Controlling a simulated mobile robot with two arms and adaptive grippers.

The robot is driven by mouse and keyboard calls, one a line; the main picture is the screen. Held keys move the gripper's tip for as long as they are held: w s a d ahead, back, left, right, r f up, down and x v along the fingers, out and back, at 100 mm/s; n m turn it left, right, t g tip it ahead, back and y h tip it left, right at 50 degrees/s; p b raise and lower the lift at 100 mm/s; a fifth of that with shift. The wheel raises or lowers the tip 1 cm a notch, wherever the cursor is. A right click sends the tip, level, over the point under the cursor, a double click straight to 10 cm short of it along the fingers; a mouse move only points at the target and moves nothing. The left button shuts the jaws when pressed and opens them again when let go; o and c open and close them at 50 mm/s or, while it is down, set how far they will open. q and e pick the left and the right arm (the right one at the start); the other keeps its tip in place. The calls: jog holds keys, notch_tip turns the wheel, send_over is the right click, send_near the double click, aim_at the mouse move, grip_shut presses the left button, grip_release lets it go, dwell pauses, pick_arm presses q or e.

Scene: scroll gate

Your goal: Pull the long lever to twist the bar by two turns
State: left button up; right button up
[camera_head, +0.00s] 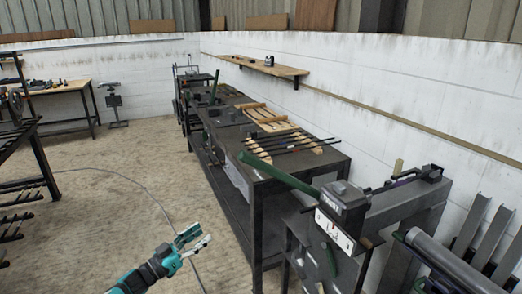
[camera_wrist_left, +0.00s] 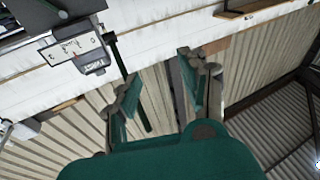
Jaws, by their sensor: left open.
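The long lever (camera_head: 278,173) is dark green and sticks out up and left from the dark machine head (camera_head: 342,203), over the end of the bench. The machine has a white dial plate (camera_head: 333,231), which also shows in the left wrist view (camera_wrist_left: 74,49). In that view the lever (camera_wrist_left: 141,110) passes behind one finger, with its lower end between the fingers in the picture. My left gripper (camera_head: 196,238) is open and empty, left of the machine and apart from the lever. I cannot make out the bar to be twisted clearly. My right gripper is not in view.
A dark workbench (camera_head: 262,182) with several rods (camera_head: 290,143) and wooden pieces stands behind the machine. A grey cylinder (camera_head: 450,262) and upright metal profiles (camera_head: 470,228) are at the lower right. A dark rack (camera_head: 25,190) is at left. The floor (camera_head: 110,180) between is open, with a thin cable.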

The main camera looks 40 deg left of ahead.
pick_arm(q)
jog(key=d+r+m+h+p, duration=0.1)
jog(key=d+r+m+h, duration=0.25)
jog(key=r, duration=0.55)
jog(key=d+r+m+h, duration=0.2)
jog(key=r+h, duration=0.3)
jog(key=r, duration=0.3)
jog(key=t+p, duration=0.1)
jog(key=p, duration=0.4)
send_near(261, 160)
jog(key=shift+n+y, duration=0.25)
jog(key=shift+y, duration=0.1)
jog(key=x, duration=0.9)
jog(key=shift+w+a, duration=0.1)
jog(key=shift+w, duration=0.5)
grip_shut()
